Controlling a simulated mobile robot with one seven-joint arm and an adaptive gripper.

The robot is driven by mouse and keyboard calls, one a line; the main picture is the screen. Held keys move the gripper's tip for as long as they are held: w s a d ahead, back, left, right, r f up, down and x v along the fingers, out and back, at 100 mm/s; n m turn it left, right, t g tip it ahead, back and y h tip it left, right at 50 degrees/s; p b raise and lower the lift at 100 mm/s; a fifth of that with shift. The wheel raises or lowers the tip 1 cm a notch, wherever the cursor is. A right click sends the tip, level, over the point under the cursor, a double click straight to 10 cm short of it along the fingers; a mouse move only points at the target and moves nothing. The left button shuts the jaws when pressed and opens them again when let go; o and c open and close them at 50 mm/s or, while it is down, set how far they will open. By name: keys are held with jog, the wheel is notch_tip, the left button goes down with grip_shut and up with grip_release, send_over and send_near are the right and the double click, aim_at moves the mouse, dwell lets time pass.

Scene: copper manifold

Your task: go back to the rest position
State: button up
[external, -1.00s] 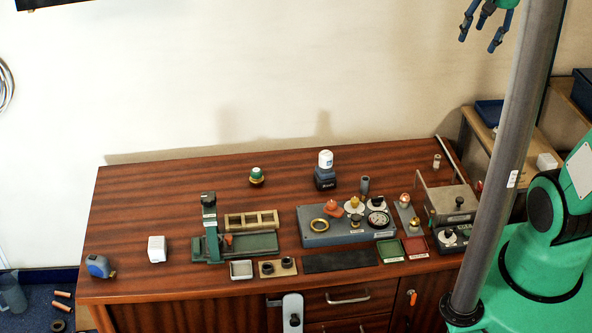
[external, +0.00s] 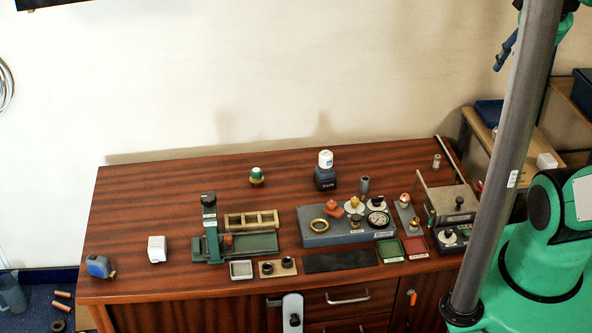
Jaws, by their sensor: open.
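My gripper (external: 507,50) is at the top right of the external view, high above the bench and well clear of it. It is open, and nothing shows between its fingers. The grey column covers part of the gripper and the wrist. My green arm and base stand at the right, beside the bench's right end.
Shelving (external: 480,132) stands behind at right. The bench's back left is clear.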

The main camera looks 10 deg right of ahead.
jog(key=shift+f, duration=0.15)
notch_tip(320, 180, down, 8)
jog(key=b, duration=0.8)
